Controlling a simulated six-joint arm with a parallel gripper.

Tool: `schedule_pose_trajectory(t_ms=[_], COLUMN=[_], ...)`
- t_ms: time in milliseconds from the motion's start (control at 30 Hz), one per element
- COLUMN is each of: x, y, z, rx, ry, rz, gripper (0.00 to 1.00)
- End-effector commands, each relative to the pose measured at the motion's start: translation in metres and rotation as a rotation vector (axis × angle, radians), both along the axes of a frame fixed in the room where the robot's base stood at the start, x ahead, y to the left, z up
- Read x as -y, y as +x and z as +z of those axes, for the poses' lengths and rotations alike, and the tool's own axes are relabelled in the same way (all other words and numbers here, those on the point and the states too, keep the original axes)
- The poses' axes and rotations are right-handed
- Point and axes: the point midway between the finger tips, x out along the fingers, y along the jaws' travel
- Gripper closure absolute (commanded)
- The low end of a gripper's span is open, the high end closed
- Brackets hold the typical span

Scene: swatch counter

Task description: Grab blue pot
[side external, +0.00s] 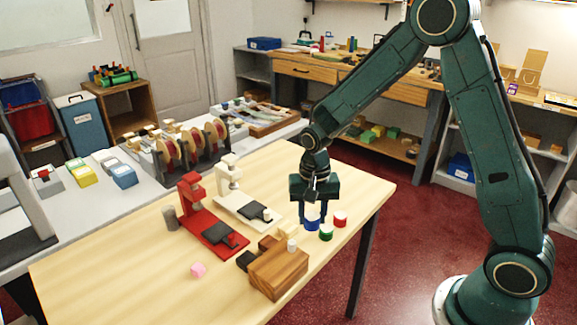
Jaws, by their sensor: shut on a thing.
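The blue pot (311,225) is a small pot with a blue lower part and a pale upper part, on or just above the wooden table (120,235) towards its right side. I cannot tell whether its base touches the table. My gripper (312,213) points down over it, with its fingers at the pot's sides, shut on it. The fingers partly cover the pot. A green pot (326,233) stands close by at the lower right, and a red pot (340,219) stands to the right.
A red press (205,220) and a cream press (235,195) stand to the left. The table's right edge is near the red pot.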

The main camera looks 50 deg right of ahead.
Motion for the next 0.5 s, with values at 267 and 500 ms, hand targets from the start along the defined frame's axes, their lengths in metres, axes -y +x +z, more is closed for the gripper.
schedule_pose_trajectory(t_ms=[267, 500], x=[0.0, 0.0], y=[0.001, 0.001], z=[0.062, 0.098], rx=[0.006, 0.004], ry=[-0.001, 0.0], rz=[0.0, 0.0], gripper=[0.88, 0.88])
